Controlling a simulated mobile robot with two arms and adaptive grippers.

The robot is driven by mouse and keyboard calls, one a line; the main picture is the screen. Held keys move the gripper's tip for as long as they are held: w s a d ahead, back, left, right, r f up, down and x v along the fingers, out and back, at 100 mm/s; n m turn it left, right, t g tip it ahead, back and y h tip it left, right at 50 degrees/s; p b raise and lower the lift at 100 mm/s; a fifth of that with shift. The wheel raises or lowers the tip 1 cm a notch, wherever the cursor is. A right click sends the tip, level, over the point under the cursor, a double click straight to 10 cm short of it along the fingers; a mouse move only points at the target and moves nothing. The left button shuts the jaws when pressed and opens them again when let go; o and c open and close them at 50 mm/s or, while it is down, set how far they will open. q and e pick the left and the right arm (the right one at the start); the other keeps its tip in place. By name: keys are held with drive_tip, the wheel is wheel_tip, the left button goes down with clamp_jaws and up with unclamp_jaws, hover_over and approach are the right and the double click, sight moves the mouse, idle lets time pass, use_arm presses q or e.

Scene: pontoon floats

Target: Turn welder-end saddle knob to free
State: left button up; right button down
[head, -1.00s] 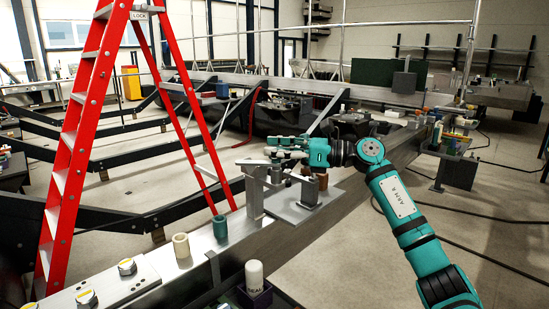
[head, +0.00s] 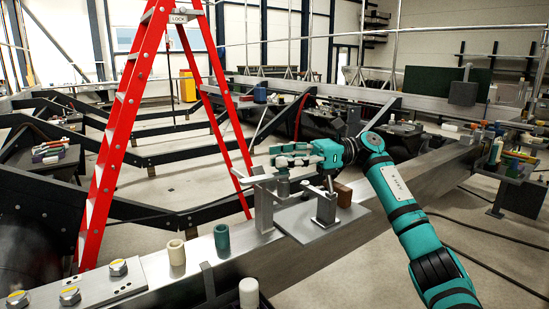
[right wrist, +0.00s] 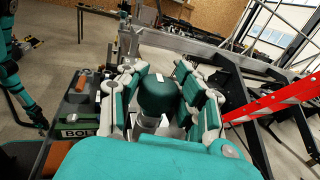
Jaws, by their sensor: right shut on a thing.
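The saddle (head: 263,207), a grey metal bracket, stands on the long steel beam in the head view. My right gripper (head: 284,160) reaches in from the right above it. In the right wrist view a dark green round knob (right wrist: 157,92) with a small white mark sits between the fingers of my right gripper (right wrist: 160,85). The fingers are shut on the knob from both sides. A pale stem (right wrist: 150,123) shows below it. The head view hides most of the knob behind the fingers.
A grey plate with an upright metal clamp (head: 325,208) and a brown block (head: 343,194) lies close right of the saddle. A cream cup (head: 177,252) and a teal cup (head: 222,238) stand on the beam. A red ladder (head: 125,125) rises behind at left.

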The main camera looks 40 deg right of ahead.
drive_tip(key=shift+d, duration=0.15)
idle(0.3)
drive_tip(key=c, duration=1.4)
unclamp_jaws()
drive_tip(key=o, duration=0.5)
drive_tip(key=shift+s+d, duration=0.1)
drive_tip(key=shift+d, duration=0.15)
drive_tip(key=shift+o, duration=0.2)
drive_tip(key=shift+a, duration=0.1)
drive_tip(key=shift+a, duration=0.1)
drive_tip(key=v, duration=0.7)
drive_tip(key=shift+d, duration=0.35)
